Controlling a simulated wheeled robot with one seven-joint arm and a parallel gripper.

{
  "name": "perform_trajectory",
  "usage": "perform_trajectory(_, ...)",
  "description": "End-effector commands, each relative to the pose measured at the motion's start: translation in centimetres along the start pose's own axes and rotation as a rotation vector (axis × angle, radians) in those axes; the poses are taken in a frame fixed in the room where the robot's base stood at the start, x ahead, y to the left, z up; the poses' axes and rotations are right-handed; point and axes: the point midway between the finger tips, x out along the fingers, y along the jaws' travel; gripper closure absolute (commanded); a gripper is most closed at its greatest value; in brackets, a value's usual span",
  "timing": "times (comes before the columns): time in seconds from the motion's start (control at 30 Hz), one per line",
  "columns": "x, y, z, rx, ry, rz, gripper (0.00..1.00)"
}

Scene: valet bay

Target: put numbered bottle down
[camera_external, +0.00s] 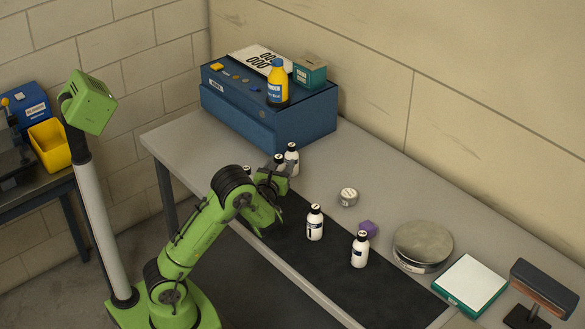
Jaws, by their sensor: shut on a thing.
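Small white bottles with black caps and dark labels are on the bench. My gripper (277,174) is shut on one of them, the held bottle (279,165), over the far end of the black mat. The gripper hides most of it, and I cannot tell whether its base touches the surface. A second bottle (293,161) stands upright just behind it to the right. A third bottle (315,225) and a fourth bottle (360,252) stand upright on the mat (375,297), nearer the camera. The number on the held bottle cannot be read.
A blue cabinet (240,125) at the back carries a yellow bottle (277,83), a plate and a teal box (309,72). A small tin (348,197), purple block (369,228), round metal tin (422,245), white-topped pad (469,282) and brush (543,290) lie right. The near-right mat is clear.

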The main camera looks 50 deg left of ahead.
Motion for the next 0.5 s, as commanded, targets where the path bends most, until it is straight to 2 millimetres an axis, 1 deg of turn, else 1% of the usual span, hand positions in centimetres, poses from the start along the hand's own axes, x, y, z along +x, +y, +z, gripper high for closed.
perform_trajectory(0.03,0.0,0.0,-1.7,0.002,0.0,0.0,0.84)
perform_trajectory(0.17,0.0,0.0,-3.1,0.001,-0.001,0.0,0.84)
perform_trajectory(0.3,0.0,0.0,-5.6,0.002,-0.001,-0.001,0.84)
perform_trajectory(0.37,0.0,0.0,-6.1,0.001,-0.002,-0.001,0.84)
perform_trajectory(0.5,0.0,0.0,-5.6,-0.001,-0.003,-0.001,0.84)
